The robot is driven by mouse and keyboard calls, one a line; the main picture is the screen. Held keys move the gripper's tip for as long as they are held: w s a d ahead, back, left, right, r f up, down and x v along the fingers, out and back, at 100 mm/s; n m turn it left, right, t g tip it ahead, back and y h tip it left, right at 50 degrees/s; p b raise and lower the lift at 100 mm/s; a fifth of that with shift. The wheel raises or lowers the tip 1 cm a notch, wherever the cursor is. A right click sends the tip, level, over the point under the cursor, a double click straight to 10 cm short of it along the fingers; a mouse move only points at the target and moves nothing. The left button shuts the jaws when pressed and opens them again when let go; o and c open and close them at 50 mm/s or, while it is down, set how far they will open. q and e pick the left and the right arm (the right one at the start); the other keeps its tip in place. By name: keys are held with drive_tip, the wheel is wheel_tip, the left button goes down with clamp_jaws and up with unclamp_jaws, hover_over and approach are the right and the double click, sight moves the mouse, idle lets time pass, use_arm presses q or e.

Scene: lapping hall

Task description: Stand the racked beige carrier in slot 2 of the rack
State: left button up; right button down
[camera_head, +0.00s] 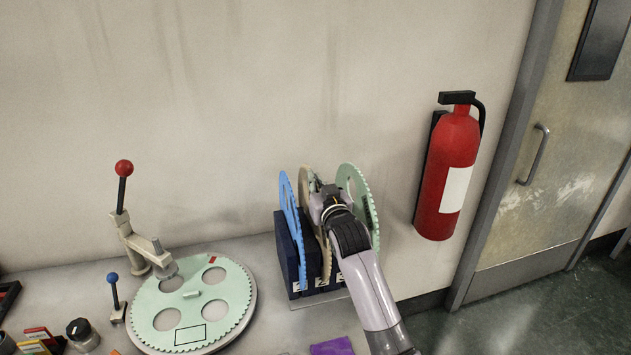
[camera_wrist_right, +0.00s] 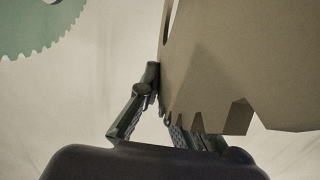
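The rack (camera_head: 288,250) is a dark blue slotted holder on the bench against the wall. The beige carrier (camera_head: 325,258), a thin toothed disc, stands near upright in the rack between a blue carrier and a green carrier. My right gripper (camera_head: 324,200) is at its upper part and hides some of it. In the right wrist view the beige carrier (camera_wrist_right: 235,65) passes between the fingers of my right gripper (camera_wrist_right: 165,105), which look closed on its toothed edge. The carrier covers much of one finger. My left gripper is out of view.
The blue carrier (camera_head: 290,215) stands left in the rack, the green carrier (camera_head: 346,178) right. A lever press (camera_head: 140,240) and a round plate with a green carrier (camera_head: 235,290) are to the left. A fire extinguisher (camera_head: 450,165) hangs right. A purple item (camera_head: 332,346) lies in front.

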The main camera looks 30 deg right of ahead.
drive_tip(key=shift+f, duration=0.35)
drive_tip(key=c, duration=1.7)
unclamp_jaws()
drive_tip(key=shift+f, duration=0.2)
drive_tip(key=v, duration=1.2)
drive_tip(key=shift+r, duration=0.2)
